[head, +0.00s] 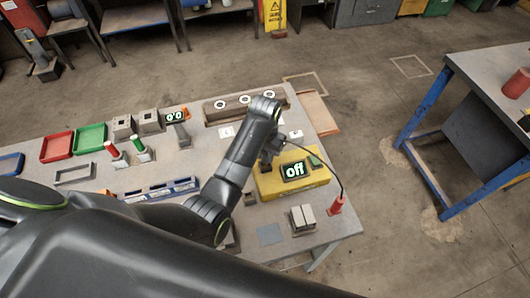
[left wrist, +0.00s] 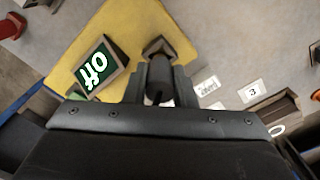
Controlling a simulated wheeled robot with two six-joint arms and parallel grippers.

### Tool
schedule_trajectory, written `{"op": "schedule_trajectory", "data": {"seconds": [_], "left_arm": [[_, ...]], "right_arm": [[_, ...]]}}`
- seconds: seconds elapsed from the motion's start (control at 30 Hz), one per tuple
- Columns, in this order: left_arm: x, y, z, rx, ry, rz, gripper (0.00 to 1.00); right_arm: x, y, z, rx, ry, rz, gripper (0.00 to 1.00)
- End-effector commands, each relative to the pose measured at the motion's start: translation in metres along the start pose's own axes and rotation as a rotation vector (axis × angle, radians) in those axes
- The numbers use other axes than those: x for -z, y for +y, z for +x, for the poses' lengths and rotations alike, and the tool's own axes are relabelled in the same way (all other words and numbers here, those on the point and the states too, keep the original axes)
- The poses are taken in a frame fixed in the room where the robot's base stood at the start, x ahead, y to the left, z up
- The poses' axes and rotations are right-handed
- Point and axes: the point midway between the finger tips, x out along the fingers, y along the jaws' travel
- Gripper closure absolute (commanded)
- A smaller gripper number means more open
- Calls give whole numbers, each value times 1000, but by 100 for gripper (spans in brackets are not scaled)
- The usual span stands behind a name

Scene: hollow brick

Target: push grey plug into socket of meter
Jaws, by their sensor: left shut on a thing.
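The yellow meter (head: 308,184) lies on the bench, its display (head: 295,170) reading "off". It also shows in the left wrist view (left wrist: 125,22). My left gripper (head: 268,161) is over the left part of the meter. In the left wrist view my left gripper (left wrist: 160,92) is shut on the dark grey plug (left wrist: 159,75), seen nearly end-on between the fingers. A dark raised socket (left wrist: 157,46) on the meter is right at the plug's far end; I cannot tell how far the plug is in. My right gripper is out of view.
A black cable curves over the meter to a red plug (head: 337,206) at the bench's right. A grey block (head: 302,219) stands in front of the meter. Red (head: 57,147) and green (head: 90,138) trays lie at the left. A brown rack (head: 235,107) is behind.

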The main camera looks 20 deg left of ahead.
Motion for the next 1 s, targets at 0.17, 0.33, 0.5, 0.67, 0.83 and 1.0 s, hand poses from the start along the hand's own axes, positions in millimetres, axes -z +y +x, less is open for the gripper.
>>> {"op": "schedule_trajectory", "data": {"seconds": [0.17, 0.33, 0.5, 0.67, 0.83, 1.0], "left_arm": [[1, 0, 1, 0, 0, 0, 98], [1, 0, 0, 0, 0, 0, 98], [1, 0, 0, 0, 0, 0, 98], [1, 0, 2, 0, 0, 0, 98], [1, 0, 5, 0, -1, 0, 98], [0, 0, 8, 0, -1, 0, 98]], "right_arm": [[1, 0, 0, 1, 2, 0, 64], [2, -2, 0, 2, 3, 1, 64], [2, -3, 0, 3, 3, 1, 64], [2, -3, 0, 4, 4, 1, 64], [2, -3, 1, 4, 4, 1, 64], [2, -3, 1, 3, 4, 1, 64]]}}
